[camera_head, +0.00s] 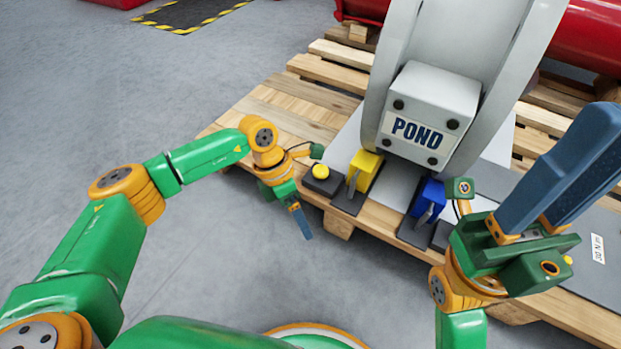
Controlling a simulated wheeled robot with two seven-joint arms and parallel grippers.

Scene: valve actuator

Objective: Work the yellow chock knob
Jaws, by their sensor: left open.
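A round yellow knob (320,171) sits on a small dark box (322,182) at the pallet's near edge. To its right stands a yellow block (365,168) with a grey metal lever on a dark base; I cannot tell which of the two the task means. My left gripper (303,224) is open and empty, pointing down, in front of and left of the dark box. Its blue fingers are seen nearly edge-on, apart from the knob. My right gripper (575,165) is raised at the right with its blue fingers pointing up; whether they touch is unclear.
A grey housing marked POND (430,112) stands on the wooden pallet (290,110) behind the blocks. A blue block (429,197) with a lever is right of the yellow one. Red pipes (590,35) lie behind.

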